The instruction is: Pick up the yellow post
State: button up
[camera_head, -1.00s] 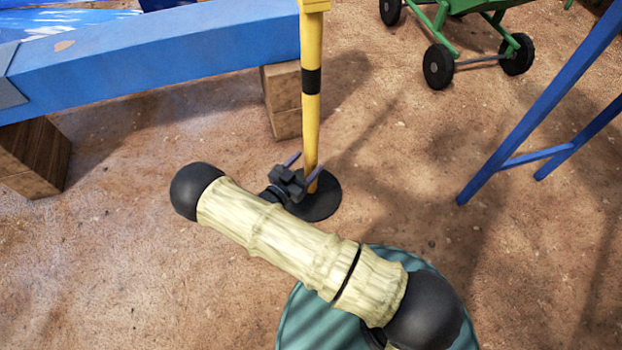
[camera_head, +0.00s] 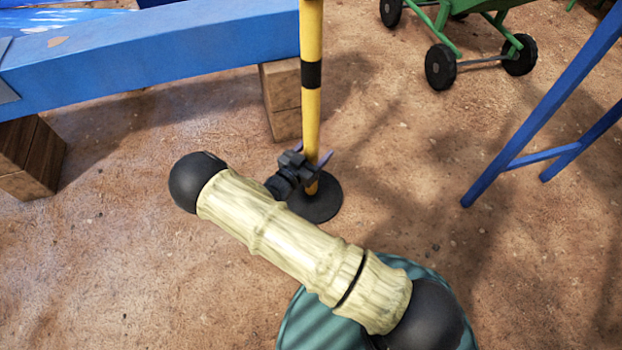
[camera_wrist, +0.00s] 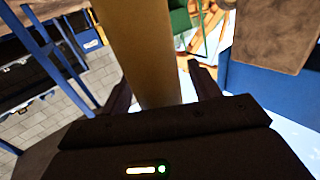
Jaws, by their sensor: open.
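The yellow post (camera_head: 311,118), with a black band, stands upright on a round black base (camera_head: 318,203) on the ground. Its top is cut off by the head view's upper edge. My gripper (camera_head: 321,160) is open at the lower part of the post, above the base. In the wrist view the post (camera_wrist: 142,50) rises between the two spread fingers of my gripper (camera_wrist: 158,88). I cannot tell whether either finger touches it.
A blue beam (camera_head: 150,55) rests on wooden blocks (camera_head: 283,100) left of the post. A green wheeled cart (camera_head: 470,45) stands at the back right. A blue frame leg (camera_head: 540,110) stands at the right. Brown ground between them is clear.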

aim_at(316, 126)
dwell(0.3)
grip_shut()
jog(key=shift+r, duration=0.15)
jog(key=shift+r, duration=0.15)
notch_tip(316, 126, up, 10)
jog(key=p, duration=0.6)
jog(key=shift+p, duration=0.4)
